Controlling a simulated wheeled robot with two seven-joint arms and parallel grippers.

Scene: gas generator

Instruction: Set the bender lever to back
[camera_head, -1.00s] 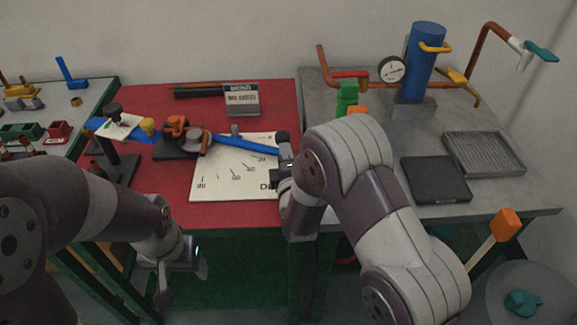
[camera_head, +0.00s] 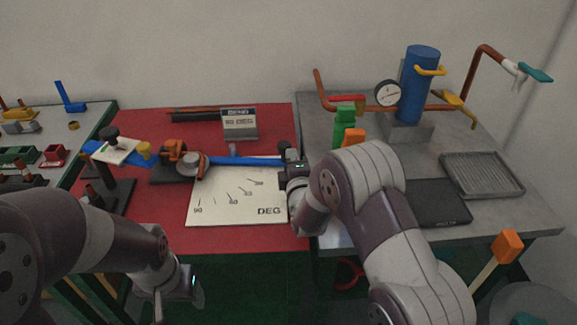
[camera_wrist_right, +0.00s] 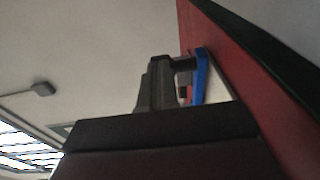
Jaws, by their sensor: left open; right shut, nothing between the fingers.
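The bender on the red table has a blue lever (camera_head: 245,160) that runs right from the round grey roller (camera_head: 194,165), nearly level across the picture, over the far edge of the white degree plate (camera_head: 235,208). A dark knob stands at the lever's right end. My right gripper (camera_head: 291,166) is shut with nothing in it, at the lever's right end, seemingly against its near side; exact contact is hidden. In the right wrist view the blue lever (camera_wrist_right: 201,76) shows just beyond dark parts. My left gripper (camera_head: 178,296) is open and empty, low in front of the red table.
The red table (camera_head: 140,235) carries a sign block (camera_head: 239,124) behind the lever. A green block (camera_head: 343,124), an orange block and a blue cylinder (camera_head: 419,84) with pipes and a gauge stand on the grey table at right. Space behind the lever is fairly clear.

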